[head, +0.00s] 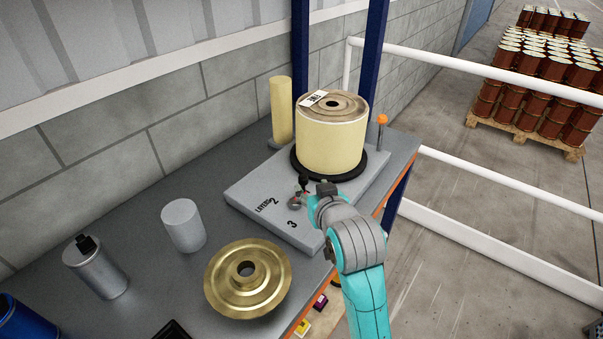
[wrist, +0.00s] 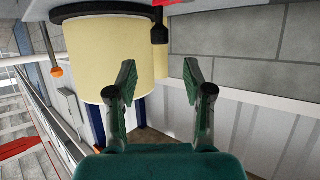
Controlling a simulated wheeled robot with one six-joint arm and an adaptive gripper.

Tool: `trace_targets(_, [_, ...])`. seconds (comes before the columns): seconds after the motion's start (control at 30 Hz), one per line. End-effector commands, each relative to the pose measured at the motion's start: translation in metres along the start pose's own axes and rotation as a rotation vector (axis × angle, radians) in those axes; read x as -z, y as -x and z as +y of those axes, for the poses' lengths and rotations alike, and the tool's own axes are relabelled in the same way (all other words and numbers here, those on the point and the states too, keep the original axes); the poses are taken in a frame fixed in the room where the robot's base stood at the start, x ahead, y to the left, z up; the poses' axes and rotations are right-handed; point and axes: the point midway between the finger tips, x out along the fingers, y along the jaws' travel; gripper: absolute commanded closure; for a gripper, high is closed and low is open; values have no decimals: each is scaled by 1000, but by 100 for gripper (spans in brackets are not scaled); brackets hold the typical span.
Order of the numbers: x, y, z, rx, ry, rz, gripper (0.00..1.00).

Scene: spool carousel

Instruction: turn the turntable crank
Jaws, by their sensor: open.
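The turntable is a grey base block (head: 262,208) with a black disc (head: 356,170) bearing a large cream-yellow spool (head: 331,145). The crank's black upright handle (head: 303,183) stands at the front of the block, just beside my gripper (head: 313,203), which partly hides the crank arm. In the wrist view, which looks upside down, my gripper (wrist: 159,80) is open with nothing between its fingers. The black handle (wrist: 159,35) lies ahead, lined up with the gap, apart from the fingertips. The cream spool (wrist: 108,55) fills the left behind the left finger.
An orange-topped post (head: 382,120) stands right of the spool. A thin cream cylinder (head: 281,110) stands behind. A brass flanged reel (head: 247,279), a grey cylinder (head: 184,225) and a metal canister (head: 95,266) stand on the bench. White rails (head: 490,210) run along the right.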

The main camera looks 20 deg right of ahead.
Motion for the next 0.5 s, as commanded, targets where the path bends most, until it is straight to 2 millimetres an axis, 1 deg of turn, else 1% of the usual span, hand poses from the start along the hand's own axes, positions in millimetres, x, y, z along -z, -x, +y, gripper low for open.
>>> trace_targets(0.03, [0, -8, 0, -1, 0, -1, 49])
trace_targets(0.3, [0, -56, 0, -1, 0, -1, 49])
trace_targets(0.5, [0, -82, 0, 0, 0, 0, 49])
